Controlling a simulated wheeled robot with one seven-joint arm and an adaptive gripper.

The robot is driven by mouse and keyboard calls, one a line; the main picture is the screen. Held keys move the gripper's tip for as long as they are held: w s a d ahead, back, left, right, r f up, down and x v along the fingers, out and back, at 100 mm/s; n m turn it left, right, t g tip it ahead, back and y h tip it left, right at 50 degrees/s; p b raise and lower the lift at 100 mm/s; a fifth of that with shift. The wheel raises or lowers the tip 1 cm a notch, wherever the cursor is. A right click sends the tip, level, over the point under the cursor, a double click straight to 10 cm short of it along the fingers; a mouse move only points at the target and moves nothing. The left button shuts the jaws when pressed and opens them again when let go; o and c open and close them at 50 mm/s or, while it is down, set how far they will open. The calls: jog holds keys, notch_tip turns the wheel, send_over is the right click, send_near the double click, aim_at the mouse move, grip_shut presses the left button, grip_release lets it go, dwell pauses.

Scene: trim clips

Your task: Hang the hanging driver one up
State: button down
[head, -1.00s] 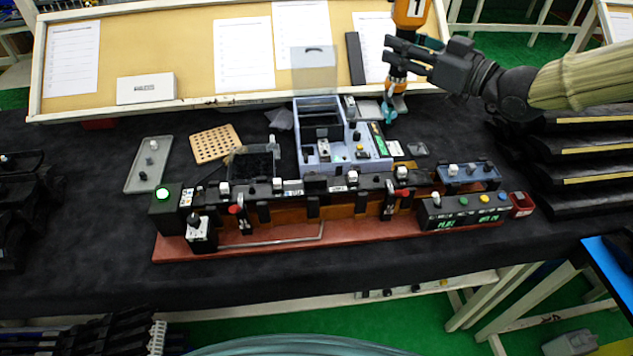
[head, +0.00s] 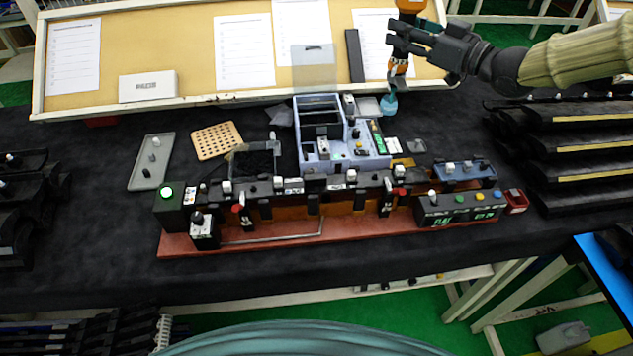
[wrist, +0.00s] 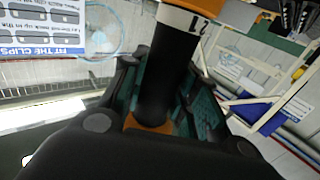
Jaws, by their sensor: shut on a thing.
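My gripper (head: 398,44) is at the upper right of the head view, over the board's front edge. It is shut on the hanging driver, an orange and black tool (head: 400,72) held roughly upright with a blue-grey tip (head: 389,104) pointing down. In the wrist view the driver's black shaft (wrist: 165,85) stands between the finger pads, with an orange section and a white numbered band above. The driver's top is cut off by the upper edge of the head view. No hook or hanger for it can be made out.
Below the driver are a grey-blue parts tray (head: 345,160) and a long red-based clip fixture (head: 330,232). A slanted board with papers (head: 190,60) stands behind. Black stacked racks (head: 580,150) fill the right. Dark table cloth (head: 90,250) is bare at left front.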

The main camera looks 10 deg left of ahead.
dwell(0.3)
jog(key=shift+c, duration=0.2)
grip_release()
dwell(0.6)
jog(key=shift+d, duration=0.1)
dwell(0.3)
jog(key=r+p+v, duration=0.2)
jog(key=p+v, duration=0.3)
jog(key=v, duration=0.5)
dwell(1.8)
jog(key=v, duration=1.2)
dwell(0.7)
